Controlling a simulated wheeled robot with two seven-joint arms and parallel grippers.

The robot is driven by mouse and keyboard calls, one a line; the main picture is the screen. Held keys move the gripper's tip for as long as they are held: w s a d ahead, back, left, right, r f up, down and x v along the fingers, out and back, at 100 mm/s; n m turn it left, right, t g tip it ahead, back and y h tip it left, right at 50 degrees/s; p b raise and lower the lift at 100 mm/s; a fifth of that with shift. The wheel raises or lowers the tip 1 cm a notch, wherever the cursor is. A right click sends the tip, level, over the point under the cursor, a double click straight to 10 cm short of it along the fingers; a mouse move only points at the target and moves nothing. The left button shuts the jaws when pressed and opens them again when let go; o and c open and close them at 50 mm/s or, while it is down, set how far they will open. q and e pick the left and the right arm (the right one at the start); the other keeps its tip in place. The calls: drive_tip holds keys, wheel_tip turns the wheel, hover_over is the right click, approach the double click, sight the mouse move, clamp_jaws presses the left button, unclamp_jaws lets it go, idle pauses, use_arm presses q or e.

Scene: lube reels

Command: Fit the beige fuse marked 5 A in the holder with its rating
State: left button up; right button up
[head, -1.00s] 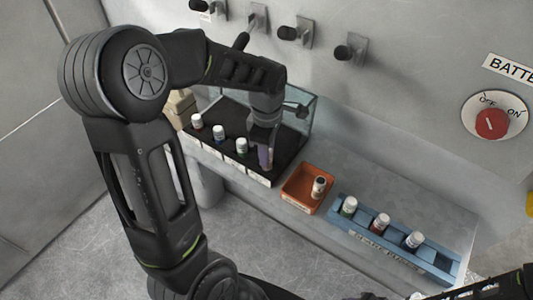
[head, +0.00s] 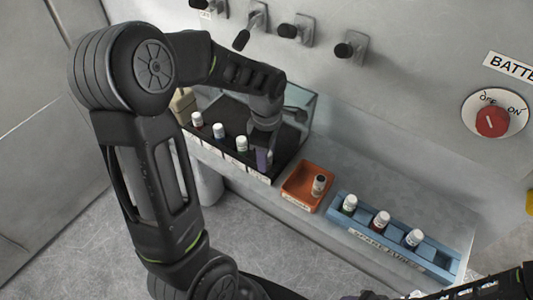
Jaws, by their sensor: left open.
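My left gripper (head: 264,137) points down at the right end of the black fuse block (head: 229,158); it is open. A purple upright piece (head: 263,158) stands right below its fingers; I cannot tell whether they touch it. Fuses with white caps stand in the block to the left, with red (head: 197,120), blue (head: 219,131) and green (head: 242,144) bands. A light-capped, dark or brownish fuse (head: 319,184) stands in the orange tray (head: 295,196). No 5 A mark is legible, and I cannot tell which fuse is beige. My right gripper is not in view.
A blue rack (head: 371,243) at right holds three white-capped fuses. A clear panel (head: 303,108) stands behind the block. Wall levers (head: 350,47) and a red battery switch (head: 492,122) are above. The grey shelf behind the rack is clear.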

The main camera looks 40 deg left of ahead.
use_arm(q)
wheel_tip(320, 180, up, 12)
drive_tip(key=shift+r, duration=0.2)
idle(0.4)
idle(0.8)
